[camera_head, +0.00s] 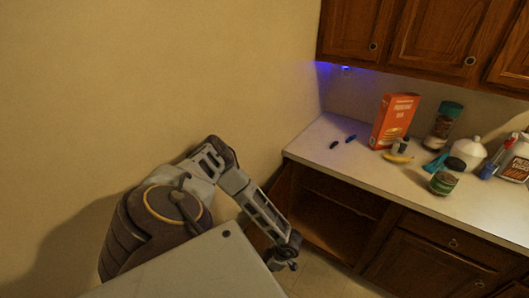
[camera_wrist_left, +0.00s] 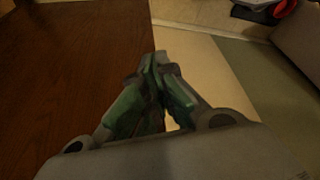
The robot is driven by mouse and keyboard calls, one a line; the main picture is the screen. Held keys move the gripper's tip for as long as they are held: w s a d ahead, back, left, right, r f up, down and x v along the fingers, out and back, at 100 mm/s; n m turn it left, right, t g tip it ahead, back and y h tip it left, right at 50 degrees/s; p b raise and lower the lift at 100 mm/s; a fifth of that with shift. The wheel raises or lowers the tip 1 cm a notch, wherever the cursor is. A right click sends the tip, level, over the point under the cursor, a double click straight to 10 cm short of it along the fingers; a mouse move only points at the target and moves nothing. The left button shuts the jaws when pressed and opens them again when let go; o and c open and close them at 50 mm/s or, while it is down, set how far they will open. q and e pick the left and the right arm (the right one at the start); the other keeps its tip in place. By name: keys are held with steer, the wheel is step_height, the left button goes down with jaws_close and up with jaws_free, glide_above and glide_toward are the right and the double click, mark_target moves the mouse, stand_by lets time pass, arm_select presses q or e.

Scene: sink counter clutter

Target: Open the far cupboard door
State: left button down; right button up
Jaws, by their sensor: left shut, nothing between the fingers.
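The far lower cupboard (camera_head: 328,222) stands open under the counter's left end, and its dark inside shows. Its wooden door (camera_head: 277,196) is swung out at the left side of the opening, partly hidden behind my left arm. My left gripper (camera_head: 288,265) is low in front of the cupboard, close to the door. In the left wrist view, the gripper (camera_wrist_left: 157,60) is shut and empty. A wide brown wooden panel (camera_wrist_left: 75,70), which looks like the door, fills the left side there. I cannot tell whether the fingers touch it. My right gripper is not in view.
The counter (camera_head: 340,158) holds an orange box (camera_head: 394,121), a banana (camera_head: 397,158), a green can (camera_head: 442,183), a jar and other clutter. A closed cupboard and drawer (camera_head: 445,246) are to the right. A bare wall is at left.

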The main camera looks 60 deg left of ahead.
arm_select(q)
steer(key=shift+s+d+v, duration=0.1)
steer(key=shift+v, duration=1.35)
steer(key=shift+s+d+v, duration=0.1)
steer(key=shift+s+v, duration=0.05)
steer(key=shift+v, duration=1.3)
